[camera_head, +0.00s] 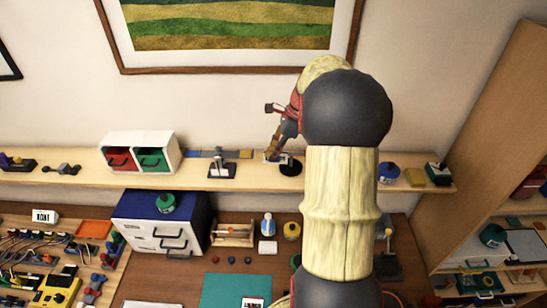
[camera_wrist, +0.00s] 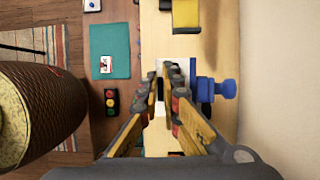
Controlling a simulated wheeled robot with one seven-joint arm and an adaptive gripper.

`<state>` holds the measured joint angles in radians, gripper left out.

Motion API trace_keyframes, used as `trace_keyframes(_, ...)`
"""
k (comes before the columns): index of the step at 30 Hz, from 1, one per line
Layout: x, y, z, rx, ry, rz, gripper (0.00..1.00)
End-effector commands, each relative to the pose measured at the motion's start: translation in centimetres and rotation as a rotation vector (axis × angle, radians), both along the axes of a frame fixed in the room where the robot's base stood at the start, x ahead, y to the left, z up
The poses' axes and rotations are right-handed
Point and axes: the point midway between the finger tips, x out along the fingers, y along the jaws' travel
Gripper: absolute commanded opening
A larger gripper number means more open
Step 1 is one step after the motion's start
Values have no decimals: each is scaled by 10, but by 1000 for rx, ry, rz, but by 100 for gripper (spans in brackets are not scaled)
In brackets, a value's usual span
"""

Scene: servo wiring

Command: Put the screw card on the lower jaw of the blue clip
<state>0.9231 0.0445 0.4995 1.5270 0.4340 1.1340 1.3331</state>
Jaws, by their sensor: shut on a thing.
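My gripper (camera_wrist: 160,75) is over the wall shelf, its fingers close together. A small white piece (camera_wrist: 159,65) shows between the fingertips; it appears to be the screw card, mostly hidden by the fingers. In the head view my gripper (camera_head: 276,152) is low over the shelf, left of my arm, with a whitish patch (camera_head: 284,157) beside its tips. A blue fixture (camera_wrist: 215,88), apparently the blue clip, is just right of the fingers in the wrist view, towards the wall. Its jaws cannot be made out, and I cannot tell whether the card touches it.
The shelf (camera_head: 70,176) also holds a red-and-green drawer box (camera_head: 139,151) and a grey stand (camera_head: 221,168) left of my gripper. Below, a teal mat (camera_head: 222,290) bears a marked card (camera_head: 253,302). A blue-topped drawer cabinet (camera_head: 150,235) stands on the bench.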

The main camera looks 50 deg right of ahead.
Motion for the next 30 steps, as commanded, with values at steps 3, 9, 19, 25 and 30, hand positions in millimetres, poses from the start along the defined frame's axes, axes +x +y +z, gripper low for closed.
trace_keyframes(3,1,-1,1,-2,-2,0,0)
trace_keyframes(9,0,-1,0,-2,-2,0,0)
trace_keyframes(19,0,0,0,-2,-1,0,22)
trace_keyframes(25,0,0,0,-2,-1,0,24)
trace_keyframes(30,0,-1,3,-2,-2,0,24)
